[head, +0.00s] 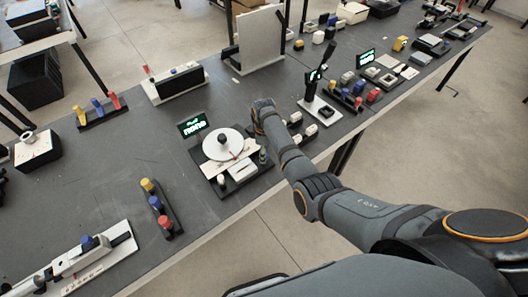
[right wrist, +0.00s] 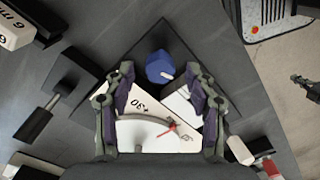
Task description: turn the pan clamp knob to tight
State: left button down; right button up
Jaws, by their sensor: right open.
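In the right wrist view a round blue knob (right wrist: 159,66) with a short white mark sits on a dark base plate, and I take it as the pan clamp knob. A white scale plate (right wrist: 138,133) marked "30" with a red pointer lies nearer the camera. My right gripper (right wrist: 159,72) is open, with one finger on each side of the knob and gaps to it. I cannot tell how far above the knob the fingertips are. In the head view my right gripper (head: 262,108) is low over the bench and I cannot make out the knob there. My left gripper is not in view.
A white disc (head: 232,149) on a dark base stands left of the right gripper. A black lever (head: 320,84) stands upright to its right, by small white blocks. A tall pale panel (head: 262,38) is behind.

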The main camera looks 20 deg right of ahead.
jog(key=shift+f, duration=0.3)
jog(key=shift+c, duration=0.2)
jog(key=c, duration=1.1)
